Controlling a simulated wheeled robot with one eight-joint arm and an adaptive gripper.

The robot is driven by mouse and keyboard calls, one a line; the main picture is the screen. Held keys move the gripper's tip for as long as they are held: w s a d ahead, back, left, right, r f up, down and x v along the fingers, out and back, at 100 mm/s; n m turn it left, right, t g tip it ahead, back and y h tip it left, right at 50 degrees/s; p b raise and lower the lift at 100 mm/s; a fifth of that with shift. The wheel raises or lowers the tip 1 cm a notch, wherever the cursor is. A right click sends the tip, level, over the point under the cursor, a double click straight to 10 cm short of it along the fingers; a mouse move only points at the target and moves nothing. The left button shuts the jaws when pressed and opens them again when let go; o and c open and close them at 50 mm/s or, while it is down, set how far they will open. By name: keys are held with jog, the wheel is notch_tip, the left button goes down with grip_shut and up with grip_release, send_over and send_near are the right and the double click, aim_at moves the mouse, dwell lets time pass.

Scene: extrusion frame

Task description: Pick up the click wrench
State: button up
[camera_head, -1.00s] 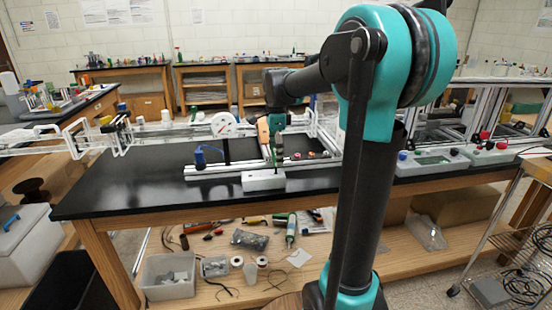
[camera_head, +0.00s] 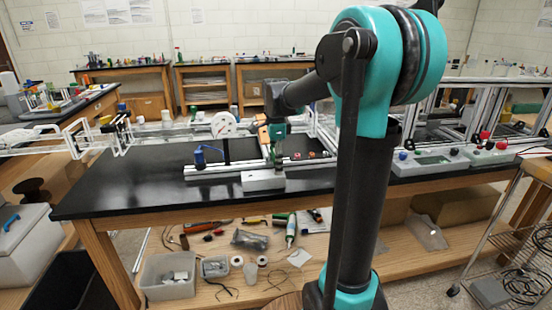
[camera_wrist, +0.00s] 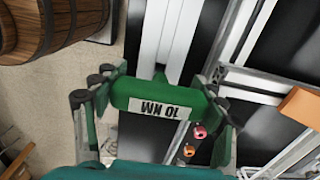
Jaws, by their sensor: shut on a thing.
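The click wrench (camera_wrist: 175,95) shows in the wrist view as a green cylinder with a white label reading "10 NM" upside down. My gripper (camera_wrist: 155,103) has its fingers on both sides of the green body and is shut on it. In the head view my gripper (camera_head: 277,131) is over the aluminium extrusion frame on the black table, partly hidden by its own wrist. A thin green part that may be the wrench shows just below it. The wrench's far end is hard to make out.
The aluminium extrusion frame (camera_head: 215,172) lies on the black bench (camera_head: 130,190), with a blue clamp-like part (camera_head: 200,158) and a white box (camera_head: 262,180) near my gripper. In the wrist view a wooden barrel (camera_wrist: 50,28) is at upper left and an orange block (camera_wrist: 300,105) at right.

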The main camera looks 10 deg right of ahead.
notch_tip(320, 180, up, 20)
jog(key=shift+c, duration=0.4)
dwell(0.3)
jog(key=o, duration=0.4)
jog(key=c, duration=0.7)
jog(key=shift+r, duration=3.25)
